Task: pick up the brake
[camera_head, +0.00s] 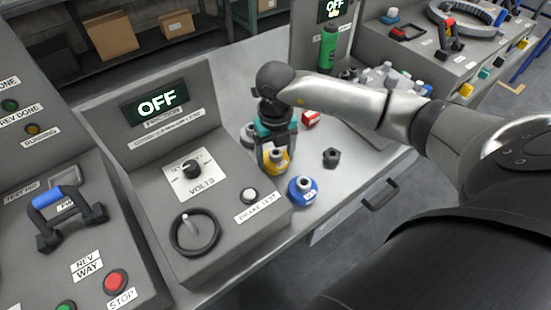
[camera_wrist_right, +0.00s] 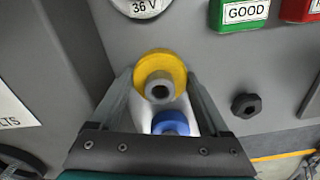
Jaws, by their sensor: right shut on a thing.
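The brake (camera_head: 276,164), a round part with a yellow body and a grey top, stands between the fingers of my right gripper (camera_head: 275,154) over the grey bench. In the right wrist view, the brake shows as a yellow ring with a grey hub (camera_wrist_right: 160,68), and the fingers (camera_wrist_right: 162,88) close on it from both sides. The gripper hides part of it, and I cannot tell whether its base touches the bench. A similar blue part (camera_head: 302,191) stands just in front, and in the wrist view its blue top (camera_wrist_right: 170,122) shows between the fingers. My left gripper is out of view.
A dark hex nut-like piece (camera_head: 331,157) lies to the right. A grey round part (camera_head: 248,134) stands close behind the gripper. A test console with an OFF display (camera_head: 157,102) borders the left. A red bin (camera_head: 311,118) and green GOOD bin (camera_wrist_right: 240,12) lie beyond.

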